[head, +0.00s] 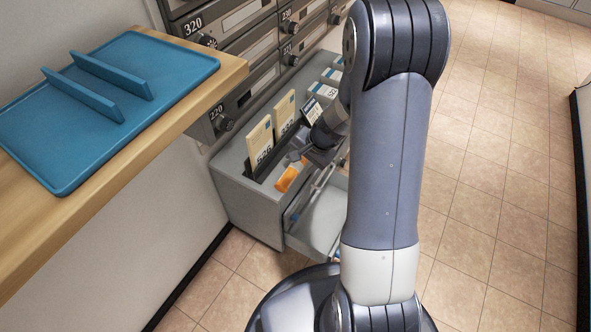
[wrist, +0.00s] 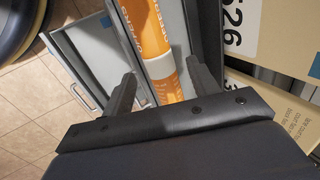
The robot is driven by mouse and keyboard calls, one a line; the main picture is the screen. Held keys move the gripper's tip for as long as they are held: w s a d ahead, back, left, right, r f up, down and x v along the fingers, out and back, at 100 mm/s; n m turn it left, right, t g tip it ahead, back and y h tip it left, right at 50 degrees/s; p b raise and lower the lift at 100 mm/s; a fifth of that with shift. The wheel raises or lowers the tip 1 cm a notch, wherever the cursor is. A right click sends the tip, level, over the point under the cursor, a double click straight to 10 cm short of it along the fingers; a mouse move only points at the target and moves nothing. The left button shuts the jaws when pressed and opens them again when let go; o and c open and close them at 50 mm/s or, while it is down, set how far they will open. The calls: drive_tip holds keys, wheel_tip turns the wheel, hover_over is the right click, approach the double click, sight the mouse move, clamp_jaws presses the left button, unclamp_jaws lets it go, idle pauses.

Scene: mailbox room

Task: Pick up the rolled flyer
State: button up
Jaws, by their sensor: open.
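The rolled flyer is an orange tube with white lettering and a pale band. It shows in the wrist view (wrist: 146,30), running from the top centre down between my fingers. My gripper (wrist: 160,72) is open, with one finger on each side of the flyer. The fingers do not visibly press on it. In the head view my gripper (head: 304,160) is just above the flyer, partly hidden by my arm.
Upright cream cards (head: 260,143) stand close beside the flyer; they also fill the wrist view's right side (wrist: 243,30). A grey drawer (head: 318,222) stands open below. A blue tray (head: 170,68) lies on a wooden shelf (head: 228,78) at left. Numbered mailboxes (head: 240,50) stand behind. Tiled floor is clear at right.

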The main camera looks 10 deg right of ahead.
sight(295, 168)
drive_tip(key=x, duration=0.2)
drive_tip(key=shift+w+f+b, duration=0.1)
drive_tip(key=shift+f+b, duration=0.2)
drive_tip(key=shift+f, duration=0.1)
drive_tip(key=shift+r, duration=0.1)
drive_tip(key=shift+c, duration=0.3)
drive_tip(key=c, duration=1)
